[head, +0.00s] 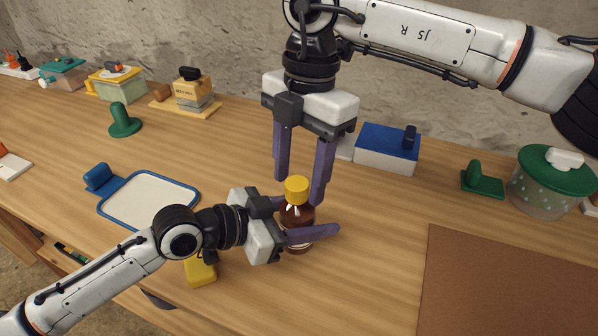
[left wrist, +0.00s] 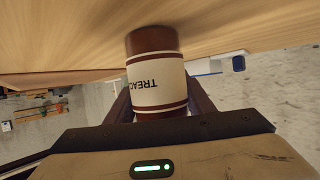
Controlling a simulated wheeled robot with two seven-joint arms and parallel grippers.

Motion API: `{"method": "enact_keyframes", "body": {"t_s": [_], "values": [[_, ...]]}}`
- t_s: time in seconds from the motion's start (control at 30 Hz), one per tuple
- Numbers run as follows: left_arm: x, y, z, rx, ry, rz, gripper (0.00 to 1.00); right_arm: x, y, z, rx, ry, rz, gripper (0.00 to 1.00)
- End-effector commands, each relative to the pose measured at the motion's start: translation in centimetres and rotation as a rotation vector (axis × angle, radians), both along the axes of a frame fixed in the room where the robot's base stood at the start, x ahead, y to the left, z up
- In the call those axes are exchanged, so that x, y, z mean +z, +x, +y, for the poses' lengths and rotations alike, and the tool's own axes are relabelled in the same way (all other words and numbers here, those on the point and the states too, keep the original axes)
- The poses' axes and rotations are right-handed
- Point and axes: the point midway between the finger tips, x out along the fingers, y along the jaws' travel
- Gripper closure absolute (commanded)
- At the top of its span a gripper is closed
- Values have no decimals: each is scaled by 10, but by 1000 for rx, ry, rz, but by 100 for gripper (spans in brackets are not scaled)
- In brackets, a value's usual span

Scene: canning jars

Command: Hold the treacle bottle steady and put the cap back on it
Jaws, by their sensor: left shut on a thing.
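The treacle bottle (head: 296,216), brown with a cream label, stands upright on the table. My left gripper (head: 302,224) is shut on its body from the left. In the left wrist view the bottle (left wrist: 155,80) sits between the fingers, its lettering upside down. The yellow cap (head: 296,190) is at the top of the bottle; I cannot tell whether it is screwed down. My right gripper (head: 301,188) points down from above, its purple fingers apart on either side of the cap. Gaps show between cap and fingers, so it looks open. The left wrist view does not show the cap.
A blue-rimmed white tray (head: 150,202) lies left of the bottle, and a yellow object (head: 200,272) is partly behind my left arm. A blue-lidded box (head: 388,147) and a green-lidded jar (head: 548,182) stand behind right. A brown mat (head: 510,285) lies front right.

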Motion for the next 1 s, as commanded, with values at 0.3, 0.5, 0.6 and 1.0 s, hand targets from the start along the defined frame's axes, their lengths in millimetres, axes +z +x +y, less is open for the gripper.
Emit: {"method": "enact_keyframes", "body": {"t_s": [0.3, 0.5, 0.6, 1.0], "values": [[0, 0, 0, 0, -1, 0, 100, 4, 1, 0, 1, 1, -1, 50], [0, 0, 0, 0, -1, 0, 100, 36, 4, -2, 0, 3, -4, 50], [0, 0, 0, 0, -1, 0, 100, 59, 6, -4, 1, 2, -4, 50], [0, 0, 0, 0, 0, -1, 100, 116, 10, -9, 0, 1, -1, 50]]}}
